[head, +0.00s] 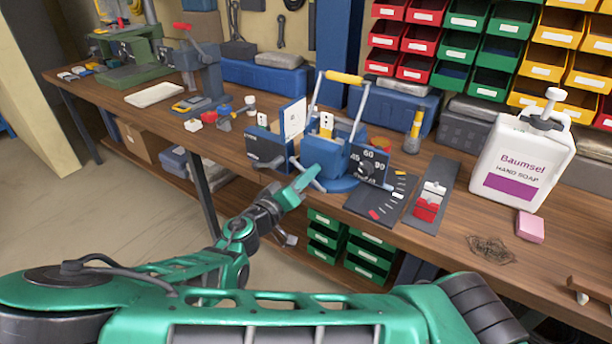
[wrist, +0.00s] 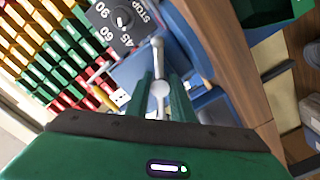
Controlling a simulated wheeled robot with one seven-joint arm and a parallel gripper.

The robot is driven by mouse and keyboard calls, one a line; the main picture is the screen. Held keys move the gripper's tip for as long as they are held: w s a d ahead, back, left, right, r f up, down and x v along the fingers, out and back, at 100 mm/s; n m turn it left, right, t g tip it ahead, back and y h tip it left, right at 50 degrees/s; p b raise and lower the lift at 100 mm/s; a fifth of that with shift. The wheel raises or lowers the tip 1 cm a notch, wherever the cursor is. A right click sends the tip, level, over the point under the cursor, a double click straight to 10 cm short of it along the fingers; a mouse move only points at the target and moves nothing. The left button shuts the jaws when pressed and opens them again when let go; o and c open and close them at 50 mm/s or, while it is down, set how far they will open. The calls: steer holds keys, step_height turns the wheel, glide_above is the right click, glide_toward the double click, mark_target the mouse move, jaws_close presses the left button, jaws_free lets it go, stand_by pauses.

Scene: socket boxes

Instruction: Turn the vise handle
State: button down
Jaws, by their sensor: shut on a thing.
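The blue vise (head: 325,157) stands on the wooden bench near its front edge, in the middle of the head view. Its metal handle is a bar with a rounded end, and it sits at the vise's front. In the wrist view the handle (wrist: 158,55) runs up between my two green fingers. My gripper (head: 305,178) reaches the vise front from below left, and it also shows in the wrist view (wrist: 161,78). It is shut on the handle. The fingers hide part of the handle in the head view.
A black dial panel (head: 369,165) marked with numbers is close to the vise's right. A dark box (head: 265,147) is at its left. A raised yellow grip (head: 344,77) stands above. A white soap bottle (head: 522,160) is farther right. Green drawers (head: 325,238) sit below the bench.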

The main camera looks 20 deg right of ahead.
steer(key=shift+a+n, duration=0.1)
steer(key=shift+n, duration=0.2)
steer(key=shift+w+f+n, duration=0.1)
steer(key=shift+f+n, duration=0.05)
steer(key=shift+n, duration=2.45)
steer(key=shift+a, duration=0.1)
steer(key=c, duration=1.7)
jaws_free()
steer(key=shift+o, duration=0.7)
steer(key=v, duration=1)
steer(key=shift+a, duration=0.25)
